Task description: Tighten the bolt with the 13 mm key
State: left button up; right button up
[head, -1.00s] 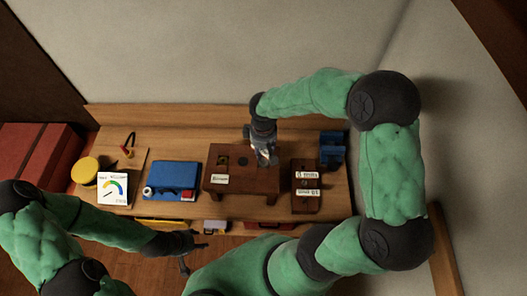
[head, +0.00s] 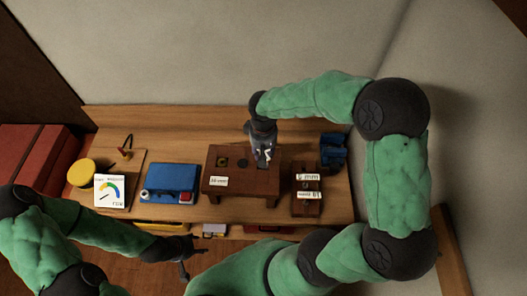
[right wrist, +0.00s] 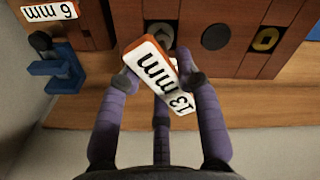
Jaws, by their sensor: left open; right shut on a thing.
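My right gripper (right wrist: 158,82) is shut on the 13 mm key (right wrist: 158,75), which has a white label and an orange edge. In the head view this gripper (head: 264,150) is over the right part of a brown wooden block (head: 240,187). The block's face has a gold ring-like fitting (right wrist: 265,39), a dark round spot (right wrist: 216,37) and a third fitting (right wrist: 160,33) close to the key. I cannot tell whether the key touches that fitting, and the bolt is not clearly distinguishable. My left gripper (head: 187,257) is open and empty, low in front of the bench.
A brown key rack (head: 307,207) with white labels stands right of the block, with a blue object (head: 333,150) behind it. To the left are a blue box (head: 171,178), a gauge card (head: 109,191) and a yellow cylinder (head: 81,173). A wall rises behind the bench.

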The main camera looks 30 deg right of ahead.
jog(key=m+b, duration=0.1)
jog(key=m, duration=0.2)
jog(key=shift+b, duration=0.4)
jog(key=shift+m+b, duration=0.45)
jog(key=shift+m, duration=0.95)
jog(key=shift+r, duration=0.1)
jog(key=o, duration=0.9)
jog(key=shift+r+p, duration=2.4)
jog(key=shift+r, duration=1.05)
